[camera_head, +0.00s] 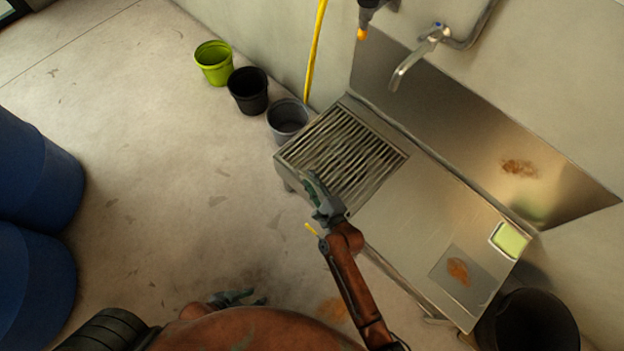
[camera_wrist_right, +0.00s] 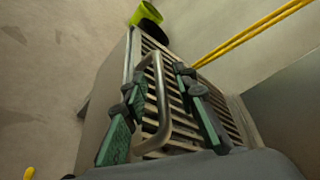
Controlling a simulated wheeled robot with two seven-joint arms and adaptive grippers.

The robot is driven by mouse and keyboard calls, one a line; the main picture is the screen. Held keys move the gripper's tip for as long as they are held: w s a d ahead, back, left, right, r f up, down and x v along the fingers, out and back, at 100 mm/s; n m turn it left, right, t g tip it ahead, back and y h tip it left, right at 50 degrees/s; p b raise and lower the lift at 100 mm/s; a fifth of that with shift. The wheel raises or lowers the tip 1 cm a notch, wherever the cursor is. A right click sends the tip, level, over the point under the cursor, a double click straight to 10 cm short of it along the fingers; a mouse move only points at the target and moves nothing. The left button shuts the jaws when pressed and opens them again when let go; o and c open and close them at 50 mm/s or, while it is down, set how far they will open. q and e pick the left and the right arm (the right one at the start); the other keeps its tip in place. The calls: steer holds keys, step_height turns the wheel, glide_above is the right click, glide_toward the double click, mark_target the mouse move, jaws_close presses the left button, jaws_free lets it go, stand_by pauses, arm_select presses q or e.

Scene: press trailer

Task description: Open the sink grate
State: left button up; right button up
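The sink grate (camera_head: 343,152) is a slatted metal cover lying flat over the sink at the left end of the steel counter. It also fills the middle of the right wrist view (camera_wrist_right: 232,128). A bar handle (camera_wrist_right: 166,112) stands up on the grate near its front side. My right gripper (camera_head: 316,190) is at the grate's front edge. In the wrist view its green fingers are apart, one on each side of the handle; I cannot tell whether either touches it. My left gripper (camera_head: 237,298) is low near my body, away from the sink; its fingers are unclear.
A faucet (camera_head: 416,58) and a hanging spray nozzle (camera_head: 363,22) are on the wall behind. A green bucket (camera_head: 213,63), a black bucket (camera_head: 248,91) and a grey bucket (camera_head: 287,117) stand left of the sink. Blue barrels (camera_head: 32,175) are far left. The floor between is clear.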

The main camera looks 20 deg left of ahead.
steer(key=shift+c, duration=0.2)
jaws_close()
stand_by(0.5)
